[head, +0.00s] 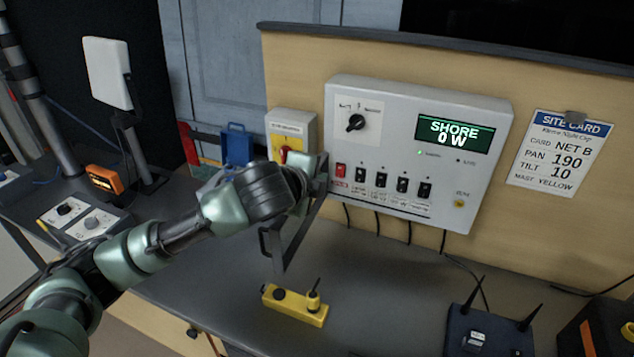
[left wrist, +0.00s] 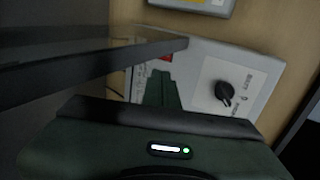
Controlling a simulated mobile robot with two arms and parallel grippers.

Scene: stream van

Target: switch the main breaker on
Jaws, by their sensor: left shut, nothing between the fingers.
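The grey power panel (head: 395,215) is on the wooden wall. Its display (head: 454,133) reads SHORE 0 W. A red switch (head: 341,170) sits at the panel's lower left, left of a row of several black switches (head: 402,186); its position is too small to tell. Left of the panel is a grey box (head: 306,120) with a yellow front and a red knob, partly hidden by my arm. My left gripper (head: 320,172) is shut and empty, close beside the red switch; contact cannot be told. In the left wrist view, the red switch (left wrist: 165,57) shows partly behind a finger.
A black rotary knob (head: 355,122) is at the panel's upper left. Cables hang below the panel. On the bench lie a yellow controller (head: 295,304) and a dark router with antennas (head: 488,332). A site card (head: 560,152) is at right. The bench below the panel is mostly clear.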

